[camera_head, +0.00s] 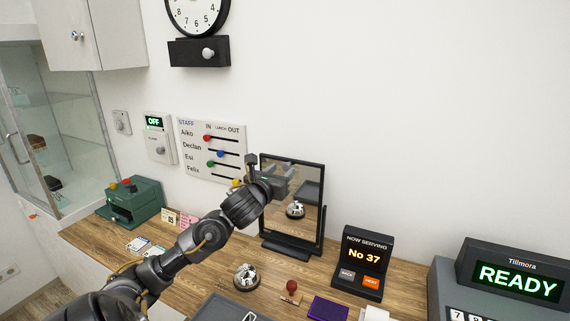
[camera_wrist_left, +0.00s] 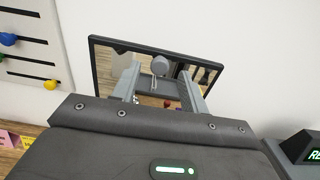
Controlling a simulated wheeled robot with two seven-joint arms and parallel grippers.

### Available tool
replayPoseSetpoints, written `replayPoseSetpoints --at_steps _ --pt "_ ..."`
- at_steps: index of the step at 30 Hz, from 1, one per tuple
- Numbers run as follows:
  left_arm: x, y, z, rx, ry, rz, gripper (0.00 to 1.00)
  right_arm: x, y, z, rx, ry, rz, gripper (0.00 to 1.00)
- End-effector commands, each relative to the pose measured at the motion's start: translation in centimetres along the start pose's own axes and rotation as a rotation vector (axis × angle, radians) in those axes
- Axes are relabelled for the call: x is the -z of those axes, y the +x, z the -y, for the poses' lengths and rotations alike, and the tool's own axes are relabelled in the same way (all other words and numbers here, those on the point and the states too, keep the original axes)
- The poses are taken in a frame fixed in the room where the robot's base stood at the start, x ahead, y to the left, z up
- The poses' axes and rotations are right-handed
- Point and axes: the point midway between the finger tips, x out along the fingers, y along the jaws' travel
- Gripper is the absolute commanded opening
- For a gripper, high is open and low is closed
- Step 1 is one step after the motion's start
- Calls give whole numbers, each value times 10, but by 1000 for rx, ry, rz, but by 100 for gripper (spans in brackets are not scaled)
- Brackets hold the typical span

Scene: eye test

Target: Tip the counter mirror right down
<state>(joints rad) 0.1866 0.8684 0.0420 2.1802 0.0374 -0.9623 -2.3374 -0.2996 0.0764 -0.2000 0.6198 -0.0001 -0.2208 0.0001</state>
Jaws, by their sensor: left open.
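The counter mirror (camera_head: 311,228) stands upright on its dark base (camera_head: 288,246) on the wooden counter, in a thin black frame. It also shows in the left wrist view (camera_wrist_left: 222,68), where its glass reflects my gripper. My left gripper (camera_head: 266,171) is at the upper left part of the mirror, in front of its glass, and covers part of it. In the left wrist view its two fingers (camera_wrist_left: 161,84) are apart with nothing between them. I cannot tell whether a fingertip touches the mirror. My right gripper is not in view.
A "No 37" display (camera_head: 362,265) stands right of the mirror. A bell (camera_head: 245,277), a red-handled stamp (camera_head: 290,292) and a purple pad (camera_head: 328,308) lie in front. A green box (camera_head: 136,200) stands left. The staff board (camera_head: 212,150) hangs behind.

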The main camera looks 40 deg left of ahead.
Motion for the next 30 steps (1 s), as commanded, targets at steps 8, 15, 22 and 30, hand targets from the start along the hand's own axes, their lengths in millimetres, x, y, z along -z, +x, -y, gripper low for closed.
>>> replayPoseSetpoints --at_steps 8,15,22,30 --pt "-1 29 0 0 -2 0 44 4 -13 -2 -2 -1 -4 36" --pt "0 32 0 1 -1 0 44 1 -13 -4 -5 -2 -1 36" --pt "0 32 0 1 -1 0 26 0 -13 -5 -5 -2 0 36" --pt "0 32 0 1 -1 0 0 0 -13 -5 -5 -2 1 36"
